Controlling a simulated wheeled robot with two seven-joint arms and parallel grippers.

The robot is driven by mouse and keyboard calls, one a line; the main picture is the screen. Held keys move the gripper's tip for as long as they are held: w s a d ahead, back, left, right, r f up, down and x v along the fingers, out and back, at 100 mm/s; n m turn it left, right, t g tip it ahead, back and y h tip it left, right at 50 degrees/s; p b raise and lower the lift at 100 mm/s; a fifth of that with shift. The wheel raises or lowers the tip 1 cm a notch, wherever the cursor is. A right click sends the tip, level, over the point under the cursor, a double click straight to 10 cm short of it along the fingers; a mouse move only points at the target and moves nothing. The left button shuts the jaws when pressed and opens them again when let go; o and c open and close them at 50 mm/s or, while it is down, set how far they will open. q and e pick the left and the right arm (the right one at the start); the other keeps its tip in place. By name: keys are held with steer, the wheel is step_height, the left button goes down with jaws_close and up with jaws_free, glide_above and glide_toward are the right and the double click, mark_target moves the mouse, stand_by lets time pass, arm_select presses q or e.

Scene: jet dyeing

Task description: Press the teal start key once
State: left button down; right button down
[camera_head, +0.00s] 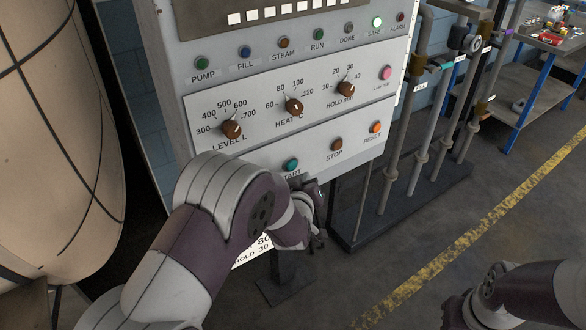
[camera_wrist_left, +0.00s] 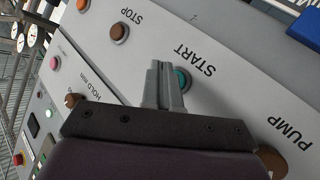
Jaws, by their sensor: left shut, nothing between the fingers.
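The teal start key (camera_head: 291,165) is a round button at the lower left of the grey control panel (camera_head: 240,165), with START printed below it. My left gripper (camera_head: 316,192) is in front of the panel's lower edge, below and right of the key in the head view. In the left wrist view its two grey fingers (camera_wrist_left: 162,68) are shut together and empty. The key (camera_wrist_left: 181,79) shows there beside the fingers, partly hidden by them. I cannot tell whether they touch it.
A brown STOP button (camera_head: 336,145) and an orange RESET button (camera_head: 376,127) sit right of the key. Several brown knobs, including the LEVEL knob (camera_head: 231,129), are above. A large tan vessel (camera_head: 55,130) stands left, and vertical pipes (camera_head: 397,150) stand right. The SAFE lamp (camera_head: 376,22) looks lit.

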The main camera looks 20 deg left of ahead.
arm_select(q)
steer(key=shift+w+a, duration=0.55)
steer(key=shift+a, duration=0.2)
steer(key=shift+a, duration=0.1)
stand_by(1.5)
steer(key=shift+w+a+b, duration=0.25)
steer(key=shift+b, duration=0.1)
steer(key=shift+w+a, duration=0.3)
steer(key=shift+a, duration=0.05)
stand_by(0.6)
steer(key=shift+d, duration=0.1)
steer(key=shift+s+d, duration=0.55)
steer(key=shift+d, duration=0.05)
steer(key=shift+s+d+p, duration=0.25)
steer(key=shift+s+d, duration=0.55)
steer(key=shift+d, duration=0.2)
steer(key=shift+s+d+p, duration=0.2)
steer(key=shift+s+d, duration=0.55)
steer(key=shift+d, duration=0.2)
